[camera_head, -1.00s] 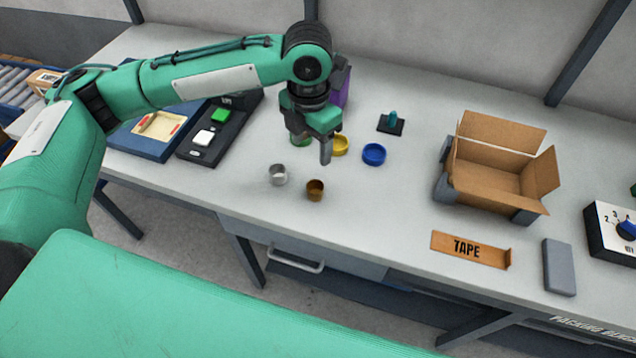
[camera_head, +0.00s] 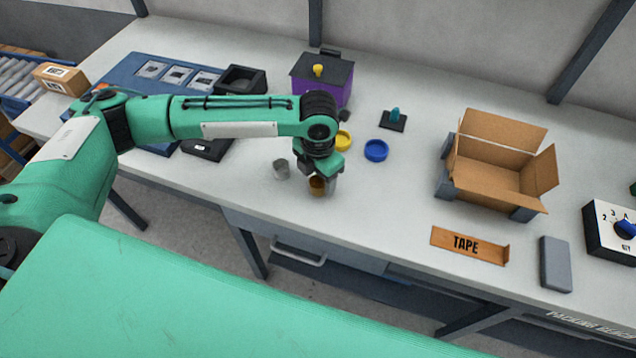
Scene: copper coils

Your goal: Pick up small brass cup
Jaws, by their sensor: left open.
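The small brass cup (camera_head: 317,187) stands near the front edge of the bench, in the middle of the head view. My left gripper (camera_head: 319,183) is open and points down over it. Its fingers are at the cup and partly hide it; I cannot tell whether they touch it. A silver-grey cup (camera_head: 281,168) stands just to the left of the brass one, close to the gripper. My right gripper is not in view.
A blue round dish (camera_head: 376,150) and a yellow one (camera_head: 343,140) lie behind the gripper. A purple box (camera_head: 324,86) stands at the back. Bench between is clear.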

